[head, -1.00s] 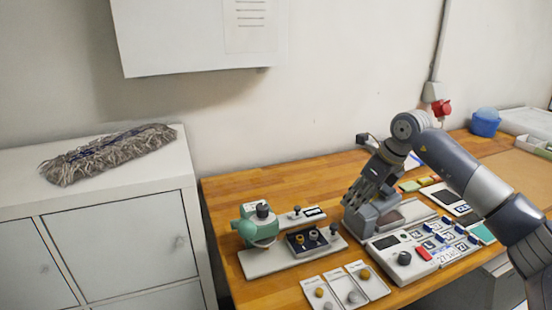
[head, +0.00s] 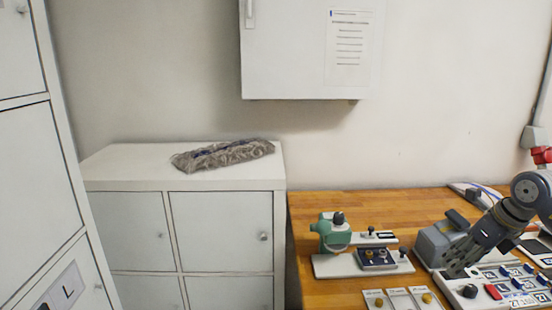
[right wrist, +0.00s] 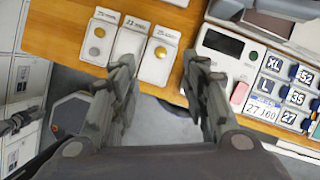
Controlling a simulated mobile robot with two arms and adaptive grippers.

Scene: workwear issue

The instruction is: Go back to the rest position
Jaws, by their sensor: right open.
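My right gripper (head: 462,268) is at the right of the head view, over the wooden workbench, by the grey device and the panel of size tags. In the right wrist view, my right gripper (right wrist: 160,80) has its two fingers well apart with nothing between them. The bench's front edge and the floor show between and below the fingers. My left gripper is not seen in the head view. A dark part at the left edge of the right wrist view is too unclear to name.
The workbench (head: 345,292) bears a green-and-grey press (head: 332,232), cards with round buttons (head: 427,297) and the grey device (head: 437,243). A mop head (head: 222,155) lies on the white cabinet (head: 120,160). A wall cabinet (head: 290,55) hangs above. A tall locker stands at left.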

